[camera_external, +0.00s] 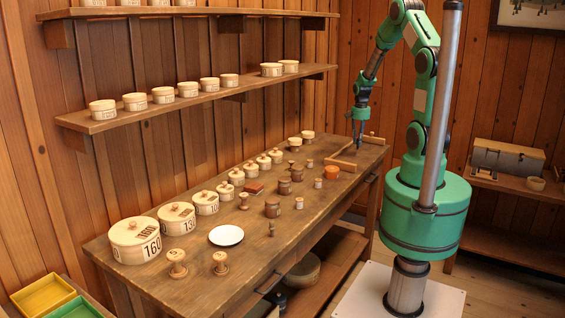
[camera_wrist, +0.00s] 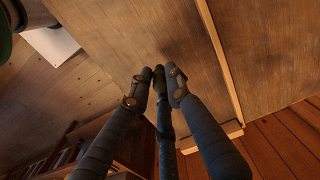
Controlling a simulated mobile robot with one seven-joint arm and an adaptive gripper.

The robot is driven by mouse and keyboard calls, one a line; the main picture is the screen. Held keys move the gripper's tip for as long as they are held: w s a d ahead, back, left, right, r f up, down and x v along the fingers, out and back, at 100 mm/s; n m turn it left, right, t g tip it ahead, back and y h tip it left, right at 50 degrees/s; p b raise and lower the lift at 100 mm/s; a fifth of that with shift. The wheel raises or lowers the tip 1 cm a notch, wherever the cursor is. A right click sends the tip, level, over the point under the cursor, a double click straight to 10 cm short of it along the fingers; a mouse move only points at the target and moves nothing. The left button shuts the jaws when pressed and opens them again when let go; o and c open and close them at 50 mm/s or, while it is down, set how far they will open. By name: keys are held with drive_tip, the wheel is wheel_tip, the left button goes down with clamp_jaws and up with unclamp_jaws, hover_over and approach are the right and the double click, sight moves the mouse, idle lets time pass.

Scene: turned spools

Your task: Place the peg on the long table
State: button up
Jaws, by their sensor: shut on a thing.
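The long table (camera_external: 252,258) is a brown wooden bench along the wall, and its top also shows in the wrist view (camera_wrist: 112,45). My gripper (camera_external: 358,146) points down over the table's far end, close above the top; whether it touches cannot be told. In the wrist view my gripper (camera_wrist: 158,88) has its dark fingers close together, shut on the peg. A slim dark piece (camera_wrist: 160,82) shows between the fingertips; I cannot tell whether it is the peg or another finger. The peg's shape is largely hidden.
A wooden frame (camera_external: 343,164) lies near my gripper. Round lidded boxes (camera_external: 135,240) line the table's back; small spools (camera_external: 220,263), dark jars (camera_external: 272,208), an orange pot (camera_external: 332,172) and a white plate (camera_external: 226,235) stand in front. Shelves (camera_external: 200,97) hang above. The table's front strip is mostly clear.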

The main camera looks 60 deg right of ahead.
drive_tip(key=shift+w+d+f, duration=0.15)
drive_tip(key=shift+w+d, duration=0.15)
drive_tip(key=shift+f+b, duration=0.5)
drive_tip(key=shift+f, duration=1.1)
drive_tip(key=shift+f, duration=0.15)
drive_tip(key=o, duration=0.8)
wheel_tip(320, 180, up, 12)
drive_tip(key=shift+a+r+p, duration=0.1)
drive_tip(key=shift+r+p, duration=0.05)
drive_tip(key=shift+p, duration=0.9)
